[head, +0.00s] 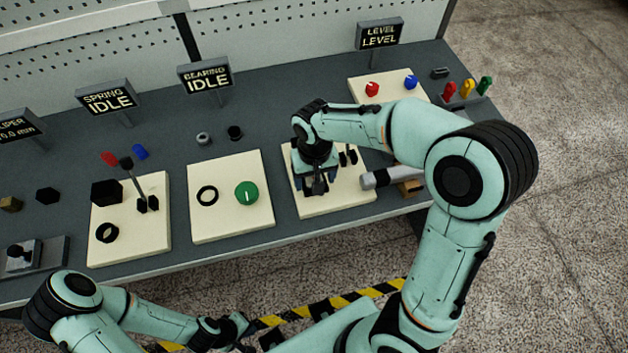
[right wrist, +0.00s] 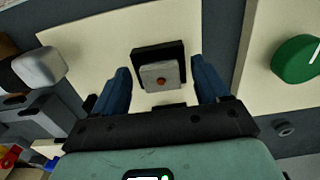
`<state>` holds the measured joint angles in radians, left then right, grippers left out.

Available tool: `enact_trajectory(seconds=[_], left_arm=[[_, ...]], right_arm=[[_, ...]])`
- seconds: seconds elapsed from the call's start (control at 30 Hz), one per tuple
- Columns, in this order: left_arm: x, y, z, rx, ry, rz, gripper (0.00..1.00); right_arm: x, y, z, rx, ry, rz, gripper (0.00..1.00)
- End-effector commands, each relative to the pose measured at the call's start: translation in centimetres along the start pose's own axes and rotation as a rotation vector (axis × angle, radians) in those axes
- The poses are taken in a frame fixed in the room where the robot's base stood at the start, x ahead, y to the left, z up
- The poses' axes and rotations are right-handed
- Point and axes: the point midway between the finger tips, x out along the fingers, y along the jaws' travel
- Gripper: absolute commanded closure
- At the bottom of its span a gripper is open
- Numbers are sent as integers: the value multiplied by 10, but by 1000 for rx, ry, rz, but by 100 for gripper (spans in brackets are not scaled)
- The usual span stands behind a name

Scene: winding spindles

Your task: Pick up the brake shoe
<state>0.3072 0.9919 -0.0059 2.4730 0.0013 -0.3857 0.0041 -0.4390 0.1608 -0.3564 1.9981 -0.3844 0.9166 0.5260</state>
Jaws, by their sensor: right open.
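I see no contact. In the head view my right gripper (head: 316,180) is over the same cream panel (head: 345,197) and hides the block. My left gripper (head: 240,332) is low at the front, off the bench; its jaws are too small to judge.
A pale grey cylinder (head: 376,179) lies right of the panel, beside a wooden block (head: 411,187). Dark upright parts (head: 348,155) stand close to my right gripper.

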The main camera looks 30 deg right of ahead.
Motion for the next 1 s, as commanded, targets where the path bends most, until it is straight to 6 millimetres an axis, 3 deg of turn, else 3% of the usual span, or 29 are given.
enact_trajectory(seconds=[0.07,0.2,0.27,0.33,0.37,0.67,0.87,1.0], left_arm=[[0,0,0,0,0,0,100],[0,0,0,0,0,0,100],[0,0,0,0,0,0,100],[0,0,0,0,0,0,100],[0,0,0,0,0,0,100],[-1,1,-1,0,1,0,100],[-6,3,-3,2,4,1,100],[-12,6,-6,3,9,3,100]], right_arm=[[0,0,0,0,0,0,26],[-1,0,0,0,0,0,71],[-1,0,0,0,1,0,87],[-1,0,0,0,1,0,87],[-1,0,0,0,1,0,92],[-7,0,-1,0,3,-2,92],[-34,0,-1,0,6,-3,92],[-70,-1,-2,1,9,-5,92]])
